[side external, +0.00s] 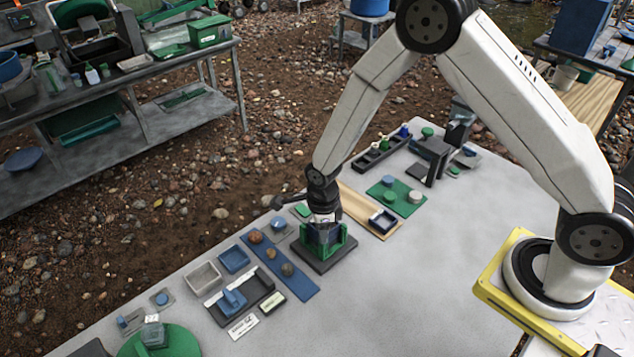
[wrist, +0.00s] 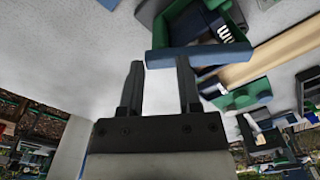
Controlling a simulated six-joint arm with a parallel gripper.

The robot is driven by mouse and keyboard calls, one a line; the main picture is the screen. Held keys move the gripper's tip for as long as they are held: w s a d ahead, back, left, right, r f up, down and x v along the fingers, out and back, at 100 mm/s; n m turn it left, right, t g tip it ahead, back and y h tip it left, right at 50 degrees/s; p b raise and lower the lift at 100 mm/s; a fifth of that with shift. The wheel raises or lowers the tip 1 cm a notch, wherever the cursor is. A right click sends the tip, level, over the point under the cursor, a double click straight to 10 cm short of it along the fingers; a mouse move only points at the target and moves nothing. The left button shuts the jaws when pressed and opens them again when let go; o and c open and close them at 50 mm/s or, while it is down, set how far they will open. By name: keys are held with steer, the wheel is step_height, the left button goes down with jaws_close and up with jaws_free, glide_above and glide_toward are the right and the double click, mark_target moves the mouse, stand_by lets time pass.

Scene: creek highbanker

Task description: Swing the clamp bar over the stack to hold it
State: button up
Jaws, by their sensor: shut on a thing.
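My gripper (side external: 322,222) is low over a fixture with green uprights (side external: 348,243) on a dark square base (side external: 327,265). In the wrist view my gripper (wrist: 159,64) has its two dark fingers at the near end of a long blue bar (wrist: 210,56), which looks like the clamp bar. The gripper is shut on it, though the exact contact is hard to see. Beyond the bar, blue and green parts with a white ribbed piece (wrist: 230,34) show in the fixture, probably the stack. In the side view the gripper hides most of the bar and stack.
A blue strip with round stones (side external: 300,284) and several small trays, including a grey one (side external: 204,278), lie left of the fixture. A wooden strip (side external: 352,202) and a green mat (side external: 410,207) lie behind and right. The table's right part (side external: 450,255) is clear.

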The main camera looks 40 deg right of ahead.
steer(key=shift+s+f, duration=0.1)
steer(key=shift+f, duration=0.55)
steer(key=shift+d+m, duration=0.1)
steer(key=shift+m, duration=1.1)
steer(key=o, duration=0.3)
steer(key=shift+r, duration=3.5)
